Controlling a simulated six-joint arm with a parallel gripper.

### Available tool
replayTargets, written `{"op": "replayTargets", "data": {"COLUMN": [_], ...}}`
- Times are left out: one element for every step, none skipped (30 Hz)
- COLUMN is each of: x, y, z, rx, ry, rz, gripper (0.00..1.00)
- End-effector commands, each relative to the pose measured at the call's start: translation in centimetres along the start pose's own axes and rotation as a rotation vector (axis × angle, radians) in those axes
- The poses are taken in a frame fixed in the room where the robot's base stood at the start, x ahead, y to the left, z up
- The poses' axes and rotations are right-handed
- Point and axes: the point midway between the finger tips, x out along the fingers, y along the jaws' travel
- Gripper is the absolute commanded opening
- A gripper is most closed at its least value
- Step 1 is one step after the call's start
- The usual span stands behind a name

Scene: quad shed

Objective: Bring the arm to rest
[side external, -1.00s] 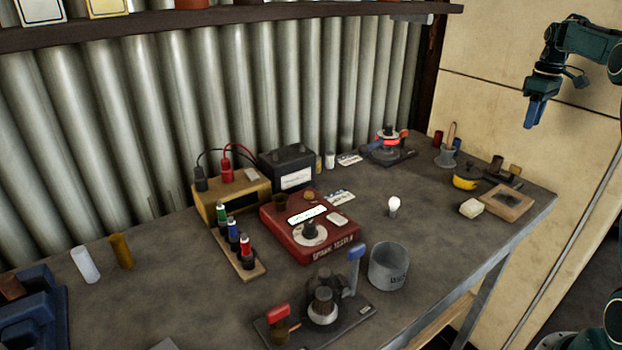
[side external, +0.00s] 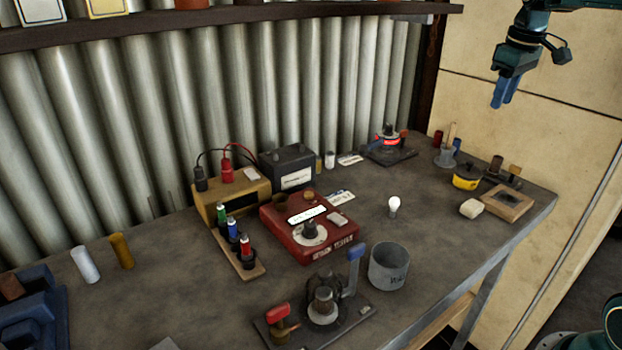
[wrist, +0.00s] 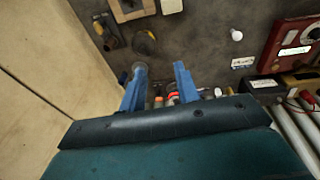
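My gripper (side external: 504,93) hangs in the air at the upper right of the side view, fingers down, well above the far right end of the bench (side external: 180,300). In the wrist view its two blue fingers (wrist: 156,88) stand apart with a clear gap between them. It is open and holds nothing. No finger touches any object. Part of my arm above the gripper is cut off by the top edge of the side view.
Below the gripper are a grey cup (side external: 444,157), a yellow pot (side external: 466,178) and a wooden tray (side external: 523,205). A red tester box (side external: 330,245), a bulb (side external: 393,207) and a grey tin (side external: 375,270) stand mid-bench. A corrugated wall and a shelf (side external: 250,13) bound the back.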

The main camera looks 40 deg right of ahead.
Motion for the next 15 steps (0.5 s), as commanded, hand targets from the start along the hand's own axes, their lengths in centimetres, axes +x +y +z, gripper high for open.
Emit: {"op": "replayTargets", "data": {"x": [-0.8,-1.1,-1.4,-1.7,-2.0,-2.3,-2.5,-2.7,-2.9,-3.1,-3.2,-3.4,-3.5,-3.6,-3.6], "y": [-1.7,-2.6,-3.7,-4.5,-5.3,-6.4,-7.2,-8.0,-9.0,-9.8,-10.6,-11.5,-12.2,-12.9,-13.8], "z": [0.4,0.6,0.9,1.2,1.4,1.8,2.2,2.6,3.1,3.5,3.9,4.5,4.9,5.4,6.1], "rx": [-0.006,-0.005,-0.005,-0.004,-0.005,-0.004,-0.004,-0.003,-0.004,-0.002,-0.003,-0.002,-0.002,-0.001,-0.001], "ry": [0.015,0.023,0.034,0.041,0.050,0.061,0.069,0.077,0.089,0.097,0.106,0.118,0.126,0.134,0.146], "rz": [0.004,0.006,0.008,0.009,0.011,0.012,0.013,0.013,0.014,0.013,0.014,0.013,0.012,0.011,0.010], "gripper": [0.32,0.32,0.32,0.32,0.32,0.32,0.32,0.32,0.32,0.32,0.32,0.32,0.32,0.32,0.32]}}
